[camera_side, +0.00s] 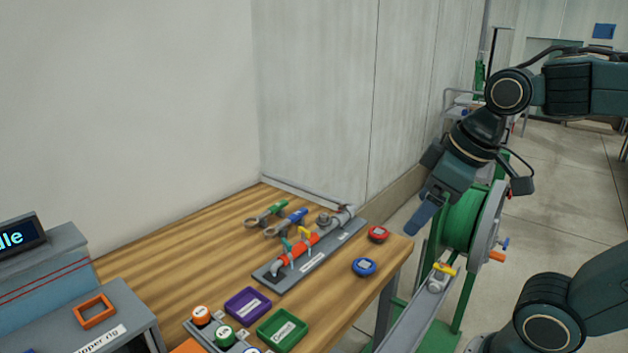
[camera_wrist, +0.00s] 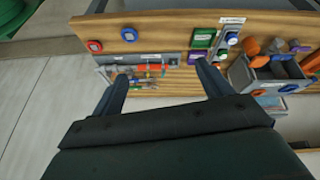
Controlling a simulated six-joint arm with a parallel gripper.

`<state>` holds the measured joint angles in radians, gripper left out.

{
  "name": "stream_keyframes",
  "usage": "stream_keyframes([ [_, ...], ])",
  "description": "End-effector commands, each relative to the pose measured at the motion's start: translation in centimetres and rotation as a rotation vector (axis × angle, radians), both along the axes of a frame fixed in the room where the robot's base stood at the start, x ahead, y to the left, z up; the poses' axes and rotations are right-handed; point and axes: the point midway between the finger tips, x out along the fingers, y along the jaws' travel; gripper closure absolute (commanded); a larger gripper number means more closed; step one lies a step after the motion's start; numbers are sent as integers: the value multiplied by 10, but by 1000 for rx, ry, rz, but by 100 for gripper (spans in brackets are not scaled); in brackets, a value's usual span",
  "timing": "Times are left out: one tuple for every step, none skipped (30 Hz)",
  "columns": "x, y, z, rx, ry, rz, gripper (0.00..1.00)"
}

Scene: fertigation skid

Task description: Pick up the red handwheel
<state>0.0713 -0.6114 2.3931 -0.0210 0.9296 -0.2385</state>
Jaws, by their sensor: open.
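A small red round piece (camera_side: 378,233) with a pale face, the only red wheel-like thing I see, lies on the wooden bench near its right edge. It also shows in the wrist view (camera_wrist: 95,46), up and to the left of the fingers. I cannot make out spokes or a rim on it. My gripper (camera_side: 418,220) hangs above and to the right of it in the side view, pointing down and apart from it. In the wrist view my gripper (camera_wrist: 160,77) has its two fingers well apart with nothing held between them.
A similar blue round piece (camera_side: 364,267) lies close to the red one. A grey plate with an orange-red pipe (camera_side: 296,250) and yellow levers lies left of them. Purple (camera_side: 248,304) and green (camera_side: 282,329) trays stand at the front. A green reel (camera_side: 462,220) stands beyond the bench's right edge.

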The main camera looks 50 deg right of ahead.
Motion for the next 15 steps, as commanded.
stream_keyframes([
  [9,-4,2,-20,19,35,22],
  [14,-7,4,-32,29,60,22],
  [21,-10,5,-51,45,98,22],
  [26,-13,6,-63,55,126,22],
  [32,-16,7,-76,67,154,22],
  [39,-21,8,-92,81,193,22],
  [45,-24,9,-103,93,221,22],
  [50,-27,9,-115,103,251,22],
  [57,-32,10,-128,117,290,22],
  [63,-36,10,-137,128,321,22],
  [68,-40,10,-147,139,352,22],
  [75,-46,9,-158,152,390,22],
  [81,-50,9,-167,161,420,22],
  [86,-55,8,-174,172,450,22],
  [92,-61,7,-184,184,491,22],
])
